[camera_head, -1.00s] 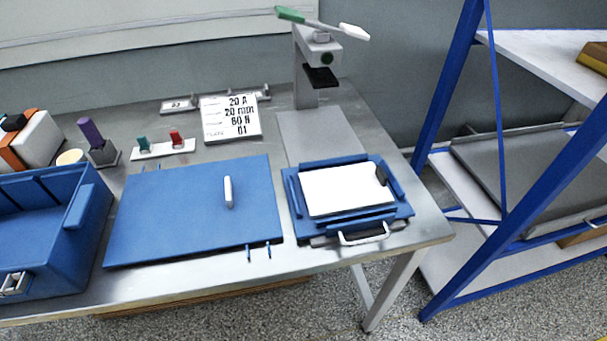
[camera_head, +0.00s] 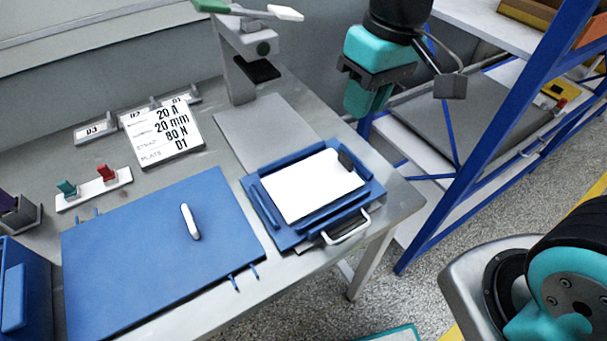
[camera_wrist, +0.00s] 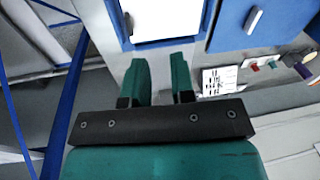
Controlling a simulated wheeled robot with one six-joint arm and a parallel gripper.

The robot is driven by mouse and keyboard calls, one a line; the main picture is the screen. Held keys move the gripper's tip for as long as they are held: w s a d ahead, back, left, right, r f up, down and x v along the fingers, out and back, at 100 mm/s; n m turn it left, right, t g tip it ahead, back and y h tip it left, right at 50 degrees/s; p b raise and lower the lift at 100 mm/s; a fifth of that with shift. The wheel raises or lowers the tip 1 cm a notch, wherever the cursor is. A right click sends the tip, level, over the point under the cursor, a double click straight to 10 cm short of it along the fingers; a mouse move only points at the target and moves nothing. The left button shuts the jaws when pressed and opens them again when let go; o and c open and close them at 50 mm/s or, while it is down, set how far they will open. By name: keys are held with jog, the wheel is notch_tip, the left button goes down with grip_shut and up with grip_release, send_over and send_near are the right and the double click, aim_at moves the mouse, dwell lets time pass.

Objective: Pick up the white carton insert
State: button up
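A flat white rectangular piece (camera_head: 312,187), which looks like the white carton insert, lies in a blue tray-like fixture (camera_head: 262,207) near the right end of the metal table. A dark clip or block touches its upper right corner. My gripper (camera_head: 364,105) hangs above and behind the table's right edge, apart from the white piece. In the wrist view, my gripper (camera_wrist: 158,61) has two teal fingers standing apart with nothing between them. The white piece (camera_wrist: 165,17) shows beyond the fingertips at the top, cut off by the frame.
A blue panel with a white handle (camera_head: 145,250) lies left of the fixture. A press-like stand (camera_head: 235,65) with a lever and a label card (camera_head: 163,135) are behind. A blue-framed shelf (camera_head: 480,140) stands right of the table. The fixture's front has a white handle (camera_head: 350,228).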

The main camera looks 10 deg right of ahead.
jog(key=w+d+f+m+h, duration=0.1)
jog(key=w+f+h, duration=0.15)
jog(key=w, duration=0.45)
send_over(344, 154)
jog(key=shift+y, duration=0.35)
jog(key=f, duration=1.1)
jog(key=shift+s+a+f+p, duration=0.15)
jog(key=shift+s+f+p, duration=0.1)
jog(key=shift+f+p, duration=0.15)
jog(key=shift+w+f+p, duration=0.2)
jog(key=shift+f+p, duration=0.15)
jog(key=shift+f, duration=2.7)
jog(key=shift+c, duration=0.2)
grip_shut()
